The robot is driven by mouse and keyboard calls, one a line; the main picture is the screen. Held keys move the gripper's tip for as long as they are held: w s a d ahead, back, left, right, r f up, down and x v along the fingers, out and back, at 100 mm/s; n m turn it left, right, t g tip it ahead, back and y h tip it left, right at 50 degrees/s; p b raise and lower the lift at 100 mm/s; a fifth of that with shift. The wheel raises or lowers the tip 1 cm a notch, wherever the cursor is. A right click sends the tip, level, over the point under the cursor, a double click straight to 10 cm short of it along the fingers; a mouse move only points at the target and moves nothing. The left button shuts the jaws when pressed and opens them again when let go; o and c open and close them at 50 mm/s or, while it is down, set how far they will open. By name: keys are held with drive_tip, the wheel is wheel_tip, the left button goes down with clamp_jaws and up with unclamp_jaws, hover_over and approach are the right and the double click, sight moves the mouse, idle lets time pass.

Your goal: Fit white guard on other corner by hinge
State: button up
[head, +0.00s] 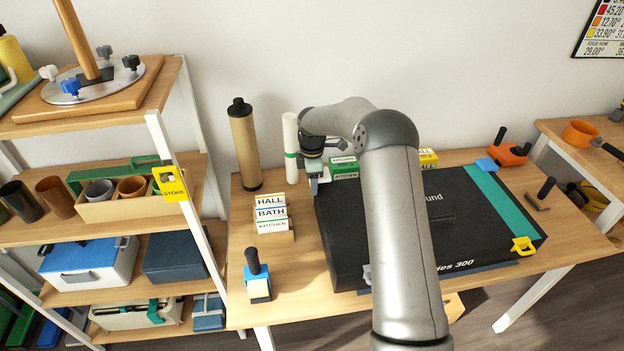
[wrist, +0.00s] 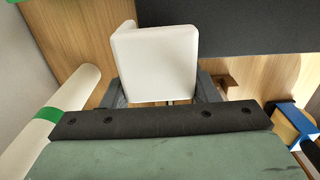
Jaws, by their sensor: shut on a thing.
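The black case (head: 440,220) lies flat on the wooden table, and its dark edge also shows in the wrist view (wrist: 240,28). A blue guard (head: 487,165) sits at its back right corner and a yellow guard (head: 523,246) at its front right corner. My gripper (head: 315,182) is at the case's back left corner. In the wrist view my gripper (wrist: 160,95) is shut on the white guard (wrist: 157,62), a rounded angled piece. The guard overlaps the case edge in that view; I cannot tell whether they touch. My arm hides part of the case.
A white tube with a green band (head: 291,148) stands close to my gripper, and a tan cylinder (head: 244,145) is left of it. Label blocks (head: 271,213) and a blue-based tool (head: 258,275) stand left of the case. Small boxes (head: 344,168) stand behind it.

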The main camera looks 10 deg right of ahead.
drive_tip(key=shift+r, duration=0.15)
drive_tip(key=shift+r, duration=0.35)
drive_tip(key=shift+w+f, duration=0.1)
drive_tip(key=shift+f, duration=0.2)
idle(2.0)
drive_tip(key=shift+r, duration=0.3)
idle(0.7)
drive_tip(key=shift+f+b, duration=0.3)
drive_tip(key=shift+f, duration=0.3)
idle(0.9)
drive_tip(key=shift+r, duration=0.1)
drive_tip(key=shift+r+p, duration=0.3)
drive_tip(key=shift+r, duration=0.15)
